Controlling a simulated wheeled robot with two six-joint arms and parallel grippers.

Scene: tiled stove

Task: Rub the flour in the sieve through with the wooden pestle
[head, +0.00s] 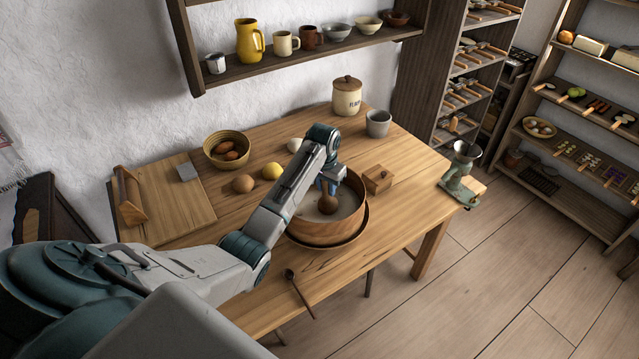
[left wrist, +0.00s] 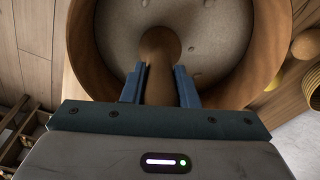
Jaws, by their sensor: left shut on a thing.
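The sieve (head: 331,232) is a round wooden-rimmed drum on the table, and it sits in or on a wider wooden bowl (head: 366,225). Pale flour (head: 346,203) covers its inside; in the left wrist view the flour (left wrist: 215,40) looks greyish with a few small lumps. My left gripper (head: 329,186) reaches down over the sieve and is shut on the wooden pestle (head: 328,204). In the left wrist view the pestle (left wrist: 160,75) stands between the two fingers, its round head over the flour. I cannot tell whether the head touches the flour. My right gripper is not in view.
A small wooden box (head: 378,180) stands close to the right of the sieve. A dark spoon (head: 299,292) lies at the front table edge. Eggs, a yellow fruit (head: 272,171) and a basket (head: 227,148) lie behind. A grinder (head: 460,172) sits at the right corner.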

